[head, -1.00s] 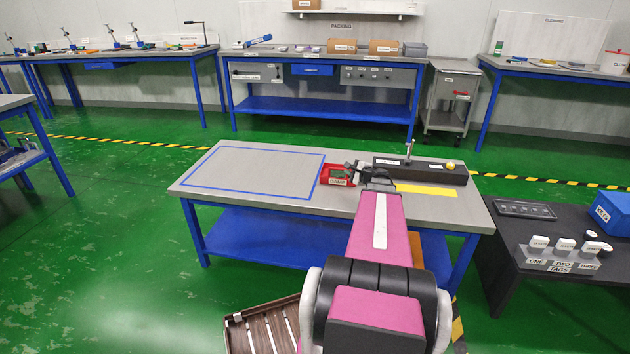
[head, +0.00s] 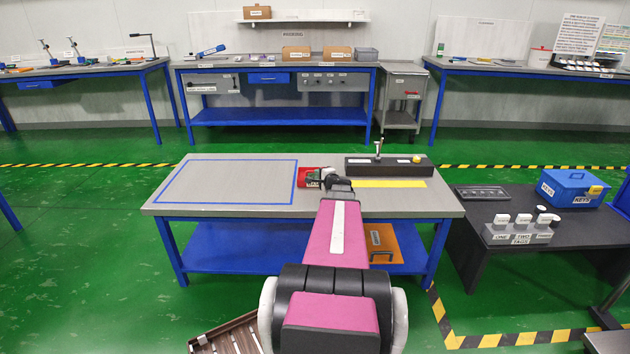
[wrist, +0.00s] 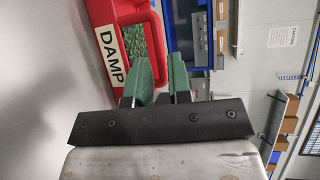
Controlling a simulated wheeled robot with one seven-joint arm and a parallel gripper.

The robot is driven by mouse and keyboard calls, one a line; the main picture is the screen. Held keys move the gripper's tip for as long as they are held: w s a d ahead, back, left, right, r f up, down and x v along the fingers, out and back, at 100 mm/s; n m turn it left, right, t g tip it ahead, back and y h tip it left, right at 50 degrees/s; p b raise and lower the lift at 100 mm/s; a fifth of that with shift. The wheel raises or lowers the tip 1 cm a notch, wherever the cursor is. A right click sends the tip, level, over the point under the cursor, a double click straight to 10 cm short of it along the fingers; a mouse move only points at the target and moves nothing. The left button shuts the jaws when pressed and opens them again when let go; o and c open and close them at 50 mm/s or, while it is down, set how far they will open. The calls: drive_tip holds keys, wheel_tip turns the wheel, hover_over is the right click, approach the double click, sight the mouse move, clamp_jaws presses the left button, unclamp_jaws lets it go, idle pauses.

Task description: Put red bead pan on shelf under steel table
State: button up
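The red bead pan (head: 307,178) with a DAMP label is on the steel table (head: 235,204), just right of the blue outlined rectangle. In the wrist view its red wall and label (wrist: 108,55) fill the upper left, with green mottled material inside the red border. My gripper (wrist: 161,75) has green fingers close together, with the pan's red edge between them; it looks shut on that edge. In the head view my arm hides part of the gripper. The blue shelf (head: 215,248) under the steel table shows bare on its left side.
A dark block with a lever (head: 388,167) and a yellow strip (head: 390,184) are on the tabletop, right of the pan. A dark table with a blue KEYS box (head: 568,190) stands to the right.

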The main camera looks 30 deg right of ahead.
drive_tip(key=w, duration=0.2)
drive_tip(key=w+f, duration=0.1)
drive_tip(key=w, duration=0.2)
drive_tip(key=shift+w+d, duration=0.1)
drive_tip(key=shift+d, duration=0.05)
clamp_jaws()
drive_tip(key=shift+r, duration=0.15)
